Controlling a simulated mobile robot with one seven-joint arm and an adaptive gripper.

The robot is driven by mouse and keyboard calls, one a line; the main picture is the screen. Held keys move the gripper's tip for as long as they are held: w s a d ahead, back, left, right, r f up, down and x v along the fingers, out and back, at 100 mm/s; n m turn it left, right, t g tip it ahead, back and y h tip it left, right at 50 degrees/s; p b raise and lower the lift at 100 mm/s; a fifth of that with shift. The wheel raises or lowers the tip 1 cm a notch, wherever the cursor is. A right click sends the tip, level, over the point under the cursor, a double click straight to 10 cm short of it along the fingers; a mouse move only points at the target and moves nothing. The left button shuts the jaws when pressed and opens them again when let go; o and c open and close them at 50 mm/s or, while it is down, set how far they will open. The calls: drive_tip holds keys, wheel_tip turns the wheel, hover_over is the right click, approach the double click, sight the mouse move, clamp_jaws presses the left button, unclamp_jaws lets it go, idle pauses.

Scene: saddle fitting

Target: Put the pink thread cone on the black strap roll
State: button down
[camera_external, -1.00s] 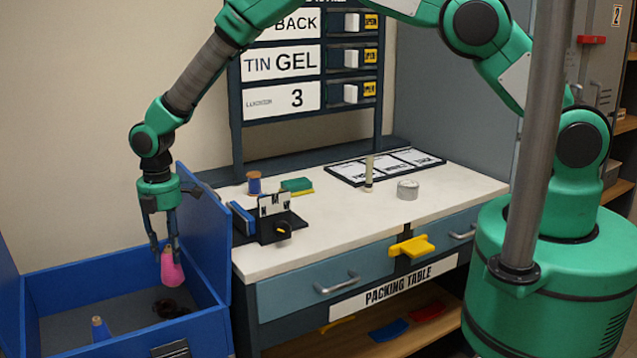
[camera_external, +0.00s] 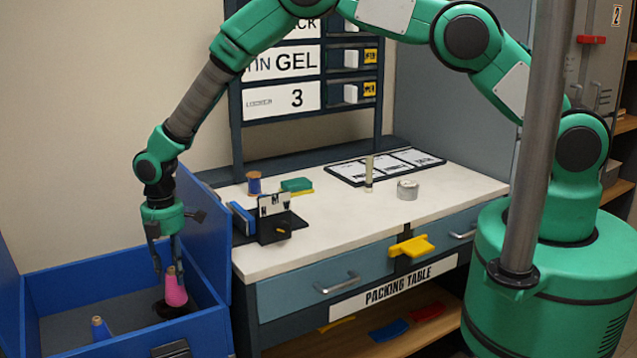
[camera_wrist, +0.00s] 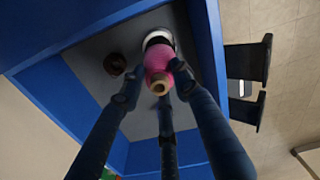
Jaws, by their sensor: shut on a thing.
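The pink thread cone (camera_external: 176,292) is upright between the fingers of my gripper (camera_external: 169,268), low inside the blue bin. My gripper is shut on it near its narrow top. The black strap roll (camera_external: 164,309) lies on the bin floor right below the cone, which partly hides it. In the wrist view the pink cone (camera_wrist: 163,66) points toward the camera, with a black and white round edge (camera_wrist: 158,38) behind its base. I cannot tell whether the cone touches the roll.
The blue bin's wall (camera_external: 205,240) rises close to the right of my gripper. A blue cone (camera_external: 101,329) stands at the bin's front left. A dark brown round thing (camera_wrist: 115,64) lies beside the cone in the wrist view. The packing table (camera_external: 330,232) stands to the right.

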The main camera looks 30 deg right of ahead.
sight(181, 279)
drive_tip(key=shift+f, duration=1.85)
drive_tip(key=shift+f+b, duration=0.1)
drive_tip(key=shift+b, duration=0.25)
drive_tip(key=c, duration=1.3)
unclamp_jaws()
wheel_tip(181, 279, up, 12)
drive_tip(key=shift+r+p, duration=0.1)
drive_tip(key=shift+p, duration=0.7)
drive_tip(key=shift+r, duration=0.1)
